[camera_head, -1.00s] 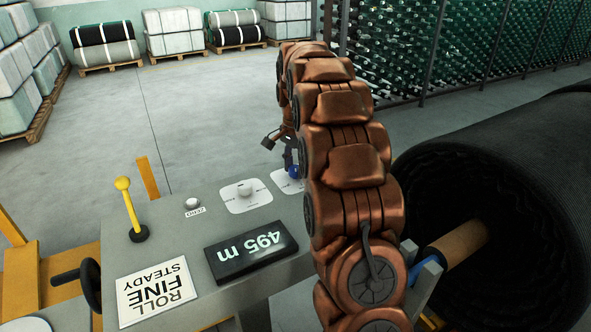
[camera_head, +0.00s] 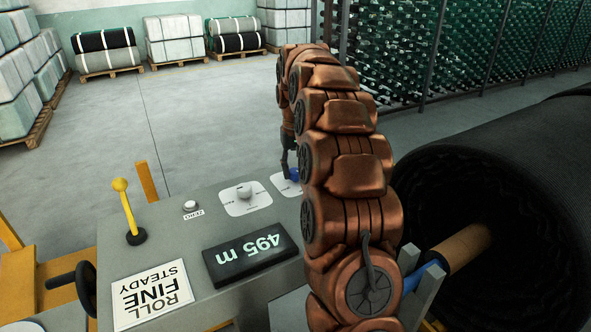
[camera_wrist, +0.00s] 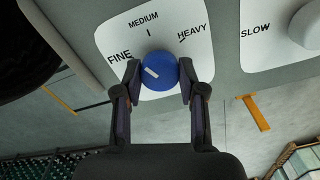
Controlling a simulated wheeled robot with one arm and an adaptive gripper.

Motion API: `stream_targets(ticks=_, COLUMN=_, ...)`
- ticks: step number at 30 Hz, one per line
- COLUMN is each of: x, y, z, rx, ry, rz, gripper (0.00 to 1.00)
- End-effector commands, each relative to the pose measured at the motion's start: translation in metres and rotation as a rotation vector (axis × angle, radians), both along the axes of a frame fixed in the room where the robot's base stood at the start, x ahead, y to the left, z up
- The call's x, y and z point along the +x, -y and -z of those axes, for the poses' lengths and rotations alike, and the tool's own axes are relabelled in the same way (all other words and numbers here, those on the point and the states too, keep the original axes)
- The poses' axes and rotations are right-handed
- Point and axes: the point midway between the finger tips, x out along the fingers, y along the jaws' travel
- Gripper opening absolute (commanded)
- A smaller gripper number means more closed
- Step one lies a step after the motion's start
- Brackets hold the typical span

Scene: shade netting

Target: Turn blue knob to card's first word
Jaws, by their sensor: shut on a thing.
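The blue knob (camera_wrist: 159,70) sits on a white plate (camera_wrist: 113,45) labelled FINE, MEDIUM and HEAVY. Its white mark lies left of the knob's middle and slants up-left, toward FINE. My gripper (camera_wrist: 160,77) is shut on the knob, one fingertip at each side. In the head view the knob (camera_head: 293,175) shows only partly beside my gripper, and my arm covers part of its plate. The white card (camera_head: 152,295) lies at the front left of the console, upside down to me, reading ROLL, FINE, STEADY, with FINE largest.
A grey-white knob (camera_head: 244,192) on its own plate stands left of the blue knob; SLOW shows near it in the wrist view. The console also holds a white ZERO button (camera_head: 190,206), a yellow lever (camera_head: 128,210) and a 495 m display (camera_head: 250,255). A black netting roll (camera_head: 520,190) is at right.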

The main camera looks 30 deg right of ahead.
Motion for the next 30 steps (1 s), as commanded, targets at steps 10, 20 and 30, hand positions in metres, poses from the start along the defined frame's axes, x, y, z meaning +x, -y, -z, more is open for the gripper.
stream_targets(ticks=10, x=-0.0002, y=0.0001, z=-0.0004, rx=0.0, ry=0.0, rz=-0.319, gripper=0.05)
stream_targets(ticks=20, x=0.0002, y=-0.0002, z=-0.0006, rx=0.0, ry=0.0, rz=-0.55, gripper=0.05)
stream_targets(ticks=30, x=0.0001, y=0.0006, z=-0.0003, rx=-0.001, ry=0.0, rz=-0.652, gripper=0.05)
